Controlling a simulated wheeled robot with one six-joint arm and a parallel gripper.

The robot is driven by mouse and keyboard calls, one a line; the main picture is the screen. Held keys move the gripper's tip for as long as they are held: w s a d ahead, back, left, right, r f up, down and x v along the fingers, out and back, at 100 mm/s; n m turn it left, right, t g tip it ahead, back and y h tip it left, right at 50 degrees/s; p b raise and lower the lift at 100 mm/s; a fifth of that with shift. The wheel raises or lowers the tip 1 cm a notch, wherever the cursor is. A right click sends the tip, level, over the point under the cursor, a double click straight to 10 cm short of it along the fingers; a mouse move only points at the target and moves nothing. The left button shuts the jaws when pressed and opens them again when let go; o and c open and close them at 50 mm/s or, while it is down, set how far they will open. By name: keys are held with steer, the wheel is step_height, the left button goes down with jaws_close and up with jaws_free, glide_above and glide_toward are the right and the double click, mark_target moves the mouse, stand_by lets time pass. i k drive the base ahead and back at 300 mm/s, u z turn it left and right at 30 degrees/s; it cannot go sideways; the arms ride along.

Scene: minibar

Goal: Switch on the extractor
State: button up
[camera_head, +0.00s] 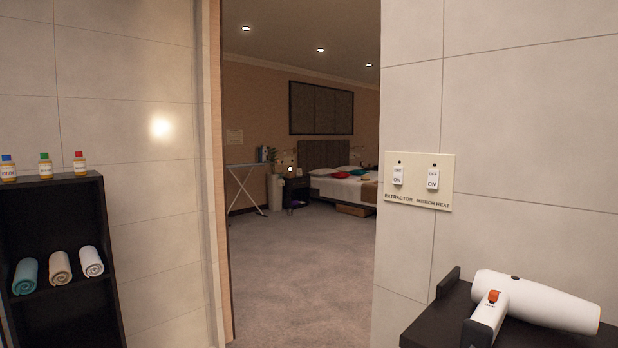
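A cream switch plate (418,201) is fixed to the tiled wall right of the doorway. Its left rocker switch (398,175) is white and sits above the label EXTRACTOR. The right rocker switch (433,179) sits above the label MIRROR HEAT. Both rockers carry OFF at the top and ON at the bottom, with a small dark dot above each. I cannot tell for certain which way either rocker is pressed. My gripper is not in view.
A dark shelf (508,335) below the plate at right holds a white hair dryer (540,302). At left, a dark cabinet (60,190) holds rolled towels and small bottles. The doorway opens onto clear carpet (285,270) and a bed (345,188).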

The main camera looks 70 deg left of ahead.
mark_target(399, 171)
steer(key=z, duration=0.6)
steer(key=k, duration=0.4)
steer(key=u, duration=2.7)
